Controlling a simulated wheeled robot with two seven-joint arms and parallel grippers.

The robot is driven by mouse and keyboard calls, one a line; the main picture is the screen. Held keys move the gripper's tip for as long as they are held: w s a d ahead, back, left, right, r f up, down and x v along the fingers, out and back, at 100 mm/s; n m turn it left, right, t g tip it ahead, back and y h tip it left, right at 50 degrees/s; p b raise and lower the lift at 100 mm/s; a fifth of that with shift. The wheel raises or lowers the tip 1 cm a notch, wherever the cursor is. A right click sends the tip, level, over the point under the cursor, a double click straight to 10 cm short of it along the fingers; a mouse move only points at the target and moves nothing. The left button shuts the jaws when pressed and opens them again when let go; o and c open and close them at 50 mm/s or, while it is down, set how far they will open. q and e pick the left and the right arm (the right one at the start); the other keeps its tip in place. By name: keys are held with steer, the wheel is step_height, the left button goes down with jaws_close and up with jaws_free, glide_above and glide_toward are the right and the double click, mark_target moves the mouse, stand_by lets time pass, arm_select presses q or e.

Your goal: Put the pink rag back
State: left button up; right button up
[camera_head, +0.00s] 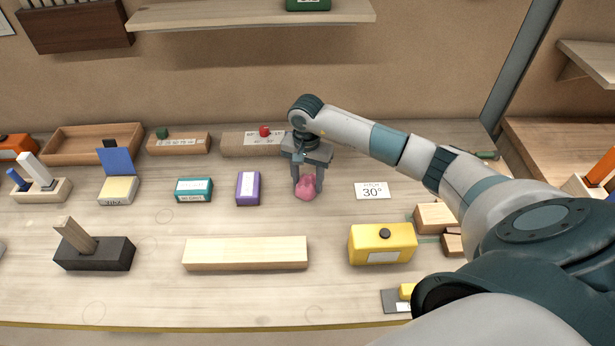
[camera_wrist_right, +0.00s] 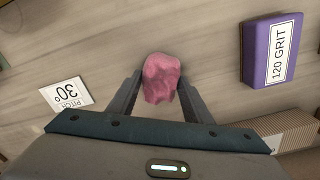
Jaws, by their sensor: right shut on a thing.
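The pink rag (camera_head: 306,188) is a small crumpled lump between the fingers of my right gripper (camera_head: 307,182), over the middle of the workbench. In the right wrist view the rag (camera_wrist_right: 161,78) shows between the two fingertips (camera_wrist_right: 160,92), and the gripper is shut on it. I cannot tell whether the rag touches the bench or hangs just above it. My left gripper is not in view.
A purple 120 grit block (camera_head: 248,188) lies left of the gripper, and a "pitch 30°" card (camera_head: 373,191) lies right. A pale wooden bar (camera_head: 245,253) and a yellow box (camera_head: 382,243) are nearer. A wooden tray (camera_head: 62,153) stands at the back left.

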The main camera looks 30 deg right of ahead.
mark_target(307, 178)
steer(key=shift+f+b, duration=0.25)
steer(key=shift+b, duration=0.1)
steer(key=o, duration=0.9)
steer(key=shift+r, duration=0.1)
steer(key=shift+o, duration=0.2)
steer(key=shift+r, duration=0.2)
steer(key=shift+w+r, duration=0.1)
steer(key=shift+r, duration=0.2)
step_height(307, 178, up, 11)
steer(key=b, duration=0.4)
steer(key=shift+r+b, duration=0.15)
steer(key=shift+b, duration=0.25)
